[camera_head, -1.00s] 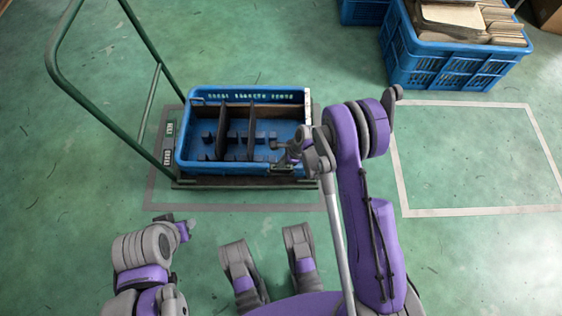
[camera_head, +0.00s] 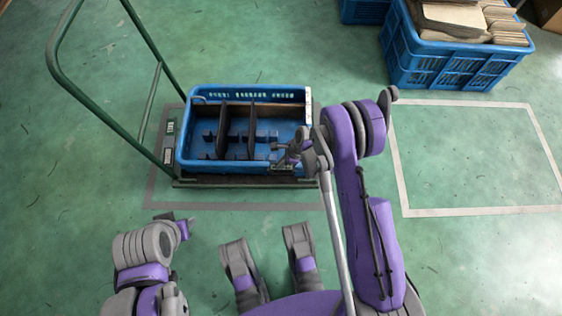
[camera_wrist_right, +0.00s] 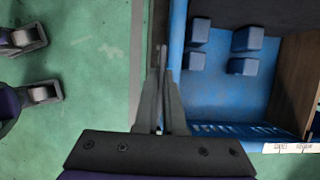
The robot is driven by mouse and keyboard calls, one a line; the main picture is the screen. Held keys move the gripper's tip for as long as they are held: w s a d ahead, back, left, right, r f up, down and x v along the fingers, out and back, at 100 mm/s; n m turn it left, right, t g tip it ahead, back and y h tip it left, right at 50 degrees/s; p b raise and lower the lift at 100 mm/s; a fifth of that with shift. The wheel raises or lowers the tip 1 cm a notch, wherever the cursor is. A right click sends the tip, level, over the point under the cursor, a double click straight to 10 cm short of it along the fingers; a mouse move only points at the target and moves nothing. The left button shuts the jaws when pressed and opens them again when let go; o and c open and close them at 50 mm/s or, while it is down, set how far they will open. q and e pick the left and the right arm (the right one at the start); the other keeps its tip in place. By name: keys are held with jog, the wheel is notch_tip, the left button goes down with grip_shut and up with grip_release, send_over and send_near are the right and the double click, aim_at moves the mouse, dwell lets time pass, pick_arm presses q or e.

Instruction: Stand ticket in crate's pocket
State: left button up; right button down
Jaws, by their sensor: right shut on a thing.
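The blue crate (camera_head: 182,165) stands on a dark trolley base, with dark dividers (camera_head: 223,130) inside. My right gripper (camera_head: 281,157) is at the crate's near wall, close to its right corner. In the right wrist view, the gripper (camera_wrist_right: 161,115) is shut on a thin thing seen edge-on, apparently the ticket (camera_wrist_right: 161,62). It lies along the outer side of the blue crate wall (camera_wrist_right: 178,35); I cannot tell whether it is inside a pocket. The pocket cannot be made out. My left gripper (camera_head: 178,219) is low at the left, clear of the crate, its jaws unclear.
A green trolley handle (camera_head: 55,60) rises left of the crate. A blue crate full of brown boards (camera_head: 440,70) stands at the back right. A white label strip (camera_wrist_right: 295,147) is on the crate's rim. The outlined floor square (camera_head: 475,160) at right is empty.

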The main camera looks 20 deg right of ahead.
jog(key=shift+f, duration=0.75)
jog(key=shift+f, duration=0.1)
jog(key=shift+f, duration=0.5)
jog(key=c, duration=0.9)
grip_release()
jog(key=shift+c, duration=0.2)
jog(key=p+v, duration=0.3)
jog(key=v, duration=0.7)
jog(key=shift+s+d+r, duration=0.15)
jog(key=shift+d+r, duration=0.05)
jog(key=shift+r, duration=0.1)
